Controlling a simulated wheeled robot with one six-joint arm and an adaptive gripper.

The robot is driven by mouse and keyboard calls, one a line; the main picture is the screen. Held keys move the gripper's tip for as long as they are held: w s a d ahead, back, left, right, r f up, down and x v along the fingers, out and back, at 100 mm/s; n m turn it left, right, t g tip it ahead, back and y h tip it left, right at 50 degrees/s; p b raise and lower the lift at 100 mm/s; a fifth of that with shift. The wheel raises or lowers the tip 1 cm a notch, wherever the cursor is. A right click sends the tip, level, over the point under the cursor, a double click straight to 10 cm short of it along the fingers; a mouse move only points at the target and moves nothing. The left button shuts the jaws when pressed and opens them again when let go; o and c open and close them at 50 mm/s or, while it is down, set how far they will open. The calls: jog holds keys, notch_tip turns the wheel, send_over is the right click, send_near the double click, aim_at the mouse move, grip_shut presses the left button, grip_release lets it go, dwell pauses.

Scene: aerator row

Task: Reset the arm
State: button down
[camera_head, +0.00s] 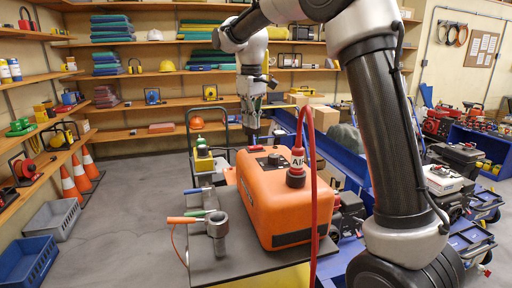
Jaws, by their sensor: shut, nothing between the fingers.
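My gripper (252,138) hangs pointing down at the end of my arm, near the picture's middle. It is shut, with nothing held. My arm arches from the right foreground over the top of the picture.
The orange machine stands on a grey-topped stand (215,268) with a red AIR fitting (297,168) and red hose (313,200). A metal valve with an orange handle (217,228) is at left. Shelves line the walls. Cones (72,185) and bins (52,217) stand left; floor between is clear.

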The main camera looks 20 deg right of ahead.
jog(key=shift+w, duration=0.25)
jog(key=shift+m, duration=0.6)
jog(key=s+f, duration=0.1)
jog(key=f, duration=0.1)
jog(key=s+d+f, duration=0.1)
jog(key=s+f, duration=0.1)
jog(key=shift+s, duration=0.15)
jog(key=s+d, duration=0.2)
jog(key=s, duration=0.3)
jog(key=s+d+m, duration=0.1)
jog(key=s+d, duration=0.2)
jog(key=s, duration=0.2)
jog(key=s+d+m+t, duration=0.1)
jog(key=s+d, duration=0.1)
jog(key=s, duration=0.3)
jog(key=shift+s+d+r, duration=0.1)
jog(key=shift+d+r, duration=0.05)
jog(key=shift+r, duration=0.2)
jog(key=s+d+m+t, duration=0.1)
jog(key=s+d, duration=0.2)
jog(key=s, duration=0.5)
jog(key=s+d+m+t, duration=0.1)
jog(key=s+d+t, duration=0.1)
jog(key=s, duration=0.6)
jog(key=shift+d+r+m, duration=0.35)
jog(key=shift+d+m, duration=0.05)
jog(key=shift+d, duration=0.4)
